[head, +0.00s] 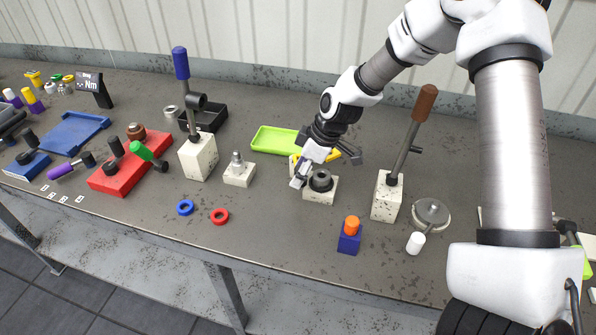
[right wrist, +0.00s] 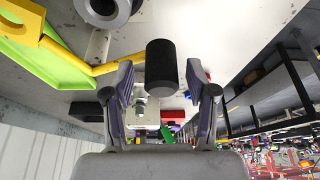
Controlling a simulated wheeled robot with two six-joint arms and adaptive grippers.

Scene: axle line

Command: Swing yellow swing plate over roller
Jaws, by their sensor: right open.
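The yellow swing plate (head: 296,161) is mostly hidden behind my right gripper in the head view. In the right wrist view a yellow bar (right wrist: 62,53) runs from the left toward a black upright cylinder (right wrist: 162,68), which looks like its handle. The dark round roller (head: 320,180) sits on a pale block (head: 318,197), just in front of the yellow plate. A grey ring-shaped end (right wrist: 104,8) at the top of the wrist view may be the roller. My right gripper (head: 326,166) is open, its fingers on either side of the black cylinder, with gaps visible. My left gripper is out of view.
A green tray (head: 273,139) lies just behind and left. A pale block with a brown-handled lever (head: 387,196) stands to the right. A blue block with an orange top (head: 349,240) is in front. A pale block with a metal stud (head: 239,175) stands left.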

